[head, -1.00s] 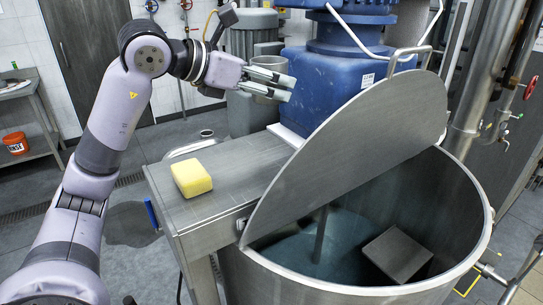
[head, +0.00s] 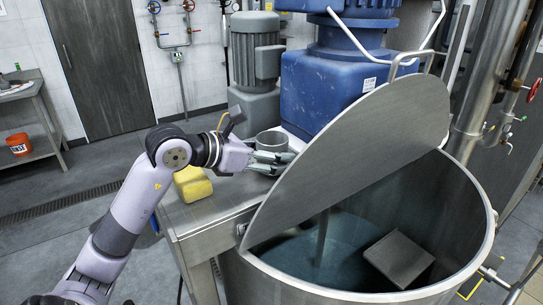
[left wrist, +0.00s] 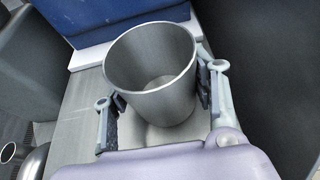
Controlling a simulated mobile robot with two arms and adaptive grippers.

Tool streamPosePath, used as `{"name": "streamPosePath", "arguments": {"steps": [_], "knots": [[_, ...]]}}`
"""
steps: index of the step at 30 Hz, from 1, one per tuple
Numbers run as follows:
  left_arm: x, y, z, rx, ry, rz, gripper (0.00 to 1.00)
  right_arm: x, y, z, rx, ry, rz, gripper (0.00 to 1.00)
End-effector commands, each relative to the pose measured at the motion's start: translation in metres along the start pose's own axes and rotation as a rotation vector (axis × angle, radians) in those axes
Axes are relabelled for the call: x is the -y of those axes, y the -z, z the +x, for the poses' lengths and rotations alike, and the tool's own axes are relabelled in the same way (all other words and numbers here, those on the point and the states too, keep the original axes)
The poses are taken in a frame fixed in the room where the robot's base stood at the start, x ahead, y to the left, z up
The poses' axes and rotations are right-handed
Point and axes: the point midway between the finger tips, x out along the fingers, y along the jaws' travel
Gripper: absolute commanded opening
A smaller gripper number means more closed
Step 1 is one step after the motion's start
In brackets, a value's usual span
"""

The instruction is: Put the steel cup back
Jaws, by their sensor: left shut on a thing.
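The steel cup (head: 269,141) is upright at the back of the steel side table (head: 215,196), close to the blue machine housing. In the left wrist view the empty cup (left wrist: 152,68) sits between the two fingers of my left gripper (left wrist: 160,105). My left gripper (head: 270,160) is shut on the cup from the left and front. The cup's base seems at or very near the table top; I cannot tell whether it touches. My right gripper is not in view.
A yellow sponge (head: 192,184) lies on the table, partly behind my left arm. The raised half lid (head: 350,155) of the big steel vessel (head: 470,235) stands just right of the cup. A blue mixer housing (head: 330,88) stands behind.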

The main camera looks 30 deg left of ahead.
Motion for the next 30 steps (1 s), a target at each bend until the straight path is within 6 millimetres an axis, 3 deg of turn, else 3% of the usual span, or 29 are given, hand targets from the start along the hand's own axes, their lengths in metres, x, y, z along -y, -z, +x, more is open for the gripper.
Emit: {"name": "streamPosePath", "arguments": {"steps": [14, 15, 24, 30], "knots": [[-0.0001, 0.0115, 0.0045, 0.002, -0.002, 0.001, 0.17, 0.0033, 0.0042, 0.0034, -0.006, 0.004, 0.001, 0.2], [-0.0001, 0.0109, 0.0042, 0.001, -0.002, 0.001, 0.55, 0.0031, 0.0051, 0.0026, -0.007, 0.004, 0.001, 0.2], [0.0, 0.0103, 0.004, 0.001, -0.001, 0.0, 0.74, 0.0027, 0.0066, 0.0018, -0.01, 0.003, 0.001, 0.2], [0.0, 0.0103, 0.004, 0.001, -0.001, 0.0, 0.74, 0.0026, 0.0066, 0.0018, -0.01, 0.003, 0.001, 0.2]]}}
